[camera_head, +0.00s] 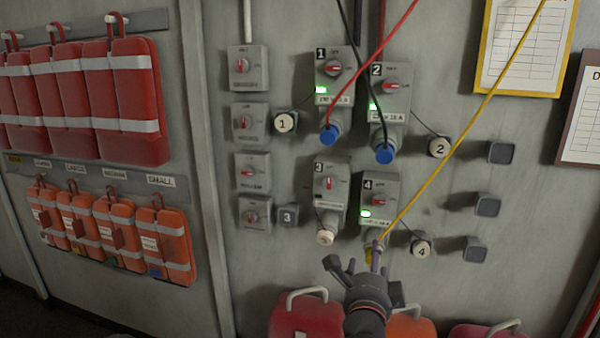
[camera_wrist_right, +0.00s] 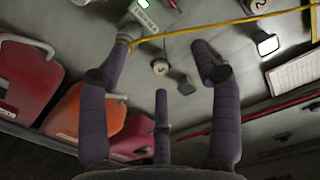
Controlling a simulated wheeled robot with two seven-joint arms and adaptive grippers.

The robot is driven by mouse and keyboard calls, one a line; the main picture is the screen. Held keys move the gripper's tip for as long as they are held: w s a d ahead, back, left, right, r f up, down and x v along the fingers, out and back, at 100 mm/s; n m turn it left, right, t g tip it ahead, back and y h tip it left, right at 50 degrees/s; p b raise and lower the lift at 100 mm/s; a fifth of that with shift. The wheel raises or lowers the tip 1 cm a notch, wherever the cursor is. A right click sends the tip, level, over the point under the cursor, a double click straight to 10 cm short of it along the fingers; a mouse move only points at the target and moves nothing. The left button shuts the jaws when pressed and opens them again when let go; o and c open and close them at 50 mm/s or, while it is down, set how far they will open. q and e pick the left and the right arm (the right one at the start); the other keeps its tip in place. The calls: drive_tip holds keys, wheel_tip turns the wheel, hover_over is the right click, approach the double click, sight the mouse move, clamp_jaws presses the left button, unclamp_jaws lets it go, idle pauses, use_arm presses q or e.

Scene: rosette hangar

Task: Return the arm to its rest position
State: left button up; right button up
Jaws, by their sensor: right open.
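My right gripper (camera_head: 360,266) is open and empty, in front of the wall just below socket unit 4 (camera_head: 381,213). In the head view one finger overlaps the yellow plug (camera_head: 369,256) under that unit; I cannot tell whether they touch. In the right wrist view the fingers of my right gripper (camera_wrist_right: 160,75) are spread, with nothing between them. The yellow plug (camera_wrist_right: 123,39) shows beyond the left finger, with its yellow cable (camera_wrist_right: 190,30) running right. My left gripper is not in view.
Blue plugs sit under unit 1 (camera_head: 331,70) and unit 2 (camera_head: 386,90), on red and black cables. The yellow cable (camera_head: 470,115) crosses the wall to the upper right. Red and orange cases (camera_head: 408,327) stand below my gripper. Orange bags (camera_head: 165,245) hang at left.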

wheel_tip(320, 180, down, 36)
drive_tip(key=a+n+g+y, duration=0.2)
drive_tip(key=n+g+y, duration=0.4)
drive_tip(key=n, duration=0.7)
drive_tip(key=s+a+f+n+g+y, duration=0.2)
drive_tip(key=s+f+n+g, duration=0.5)
drive_tip(key=s+f, duration=1.7)
drive_tip(key=s+g, duration=0.1)
drive_tip(key=g, duration=0.2)
drive_tip(key=shift+s+a+g+y, duration=0.2)
drive_tip(key=shift+a+g+y, duration=0.1)
drive_tip(key=shift+g, duration=0.1)
